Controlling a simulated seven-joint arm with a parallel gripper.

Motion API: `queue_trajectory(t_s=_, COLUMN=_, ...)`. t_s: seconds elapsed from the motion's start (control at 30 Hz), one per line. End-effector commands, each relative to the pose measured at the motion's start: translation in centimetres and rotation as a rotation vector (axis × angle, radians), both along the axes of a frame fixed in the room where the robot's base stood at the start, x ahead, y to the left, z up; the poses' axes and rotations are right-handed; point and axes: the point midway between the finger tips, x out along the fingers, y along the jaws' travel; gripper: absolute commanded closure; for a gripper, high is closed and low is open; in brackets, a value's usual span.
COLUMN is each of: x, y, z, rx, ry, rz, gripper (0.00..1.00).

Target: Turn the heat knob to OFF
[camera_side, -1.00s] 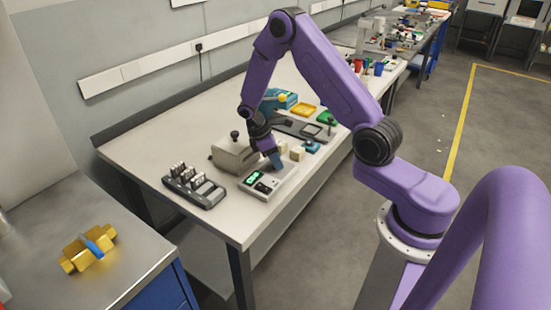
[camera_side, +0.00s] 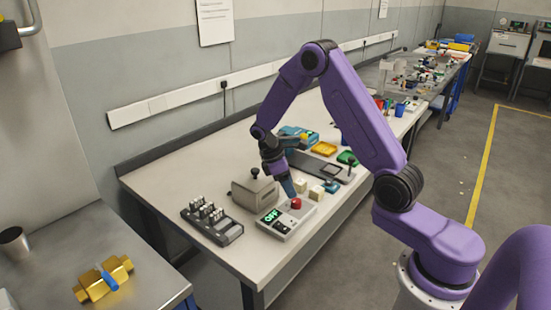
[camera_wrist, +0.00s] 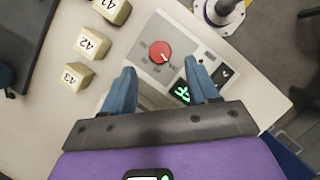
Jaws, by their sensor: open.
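The red heat knob (camera_side: 296,203) sits on a light grey control box (camera_side: 284,225) near the table's front edge. The box's green display (camera_side: 271,216) appears to read OFF. In the wrist view the knob (camera_wrist: 160,52) is uncovered, with a small white mark on its lower right. The green display (camera_wrist: 181,92) is partly cut off by a finger there. My gripper (camera_wrist: 160,70) is open with blue fingers spread, apart from the knob, which lies just beyond the fingertips. In the side view my gripper (camera_side: 289,190) is just behind and left of the knob.
Cream numbered blocks (camera_wrist: 95,43) stand beside the box. A grey-beige housing with a black knob (camera_side: 254,190) and a dark rack (camera_side: 212,222) are left of it. Yellow (camera_side: 324,148) and green (camera_side: 347,158) trays lie farther back. The table's front-left corner is clear.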

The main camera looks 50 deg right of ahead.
Motion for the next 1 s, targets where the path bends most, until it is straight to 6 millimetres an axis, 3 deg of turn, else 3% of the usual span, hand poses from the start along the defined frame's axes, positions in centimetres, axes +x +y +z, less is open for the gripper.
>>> queue_trajectory(t_s=0.3, x=1.9, y=1.9, z=6.3, rx=0.0, ry=-0.004, rz=0.002, gripper=0.41)
queue_trajectory(t_s=0.5, x=2.7, y=2.7, z=9.2, rx=0.0, ry=-0.003, rz=0.001, gripper=0.41)
queue_trajectory(t_s=0.7, x=3.0, y=3.1, z=10.5, rx=0.0, ry=0.0, rz=0.001, gripper=0.41)
queue_trajectory(t_s=1.0, x=3.1, y=3.2, z=10.6, rx=0.0, ry=0.0, rz=0.001, gripper=0.41)
